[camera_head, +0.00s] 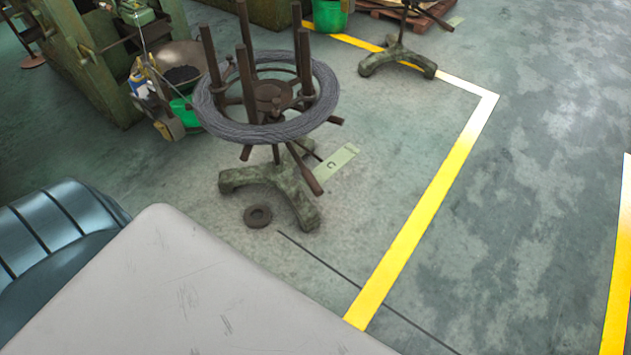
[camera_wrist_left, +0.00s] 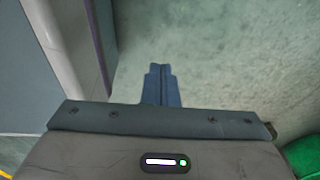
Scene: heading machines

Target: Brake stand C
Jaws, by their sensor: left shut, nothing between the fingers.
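Stand C (camera_head: 267,175) is a mottled green footed base with a brown reel of upright posts and spokes, in the head view left of centre. A coil of grey wire (camera_head: 215,115) lies around its posts. A floor plate marked C (camera_head: 337,163) lies beside it. A dark ring-shaped weight (camera_head: 258,215) lies on the floor at its foot. My left gripper (camera_wrist_left: 161,72) shows in the left wrist view, shut and empty, above bare floor. It is not in the head view. My right gripper is in neither view.
A green machine (camera_head: 95,60) stands at the upper left, with a green bucket (camera_head: 186,112) near it. Another stand (camera_head: 397,58) is at the top. Yellow floor lines (camera_head: 430,200) run right of stand C. A thin dark line (camera_head: 340,275) crosses the floor. Open floor lies at right.

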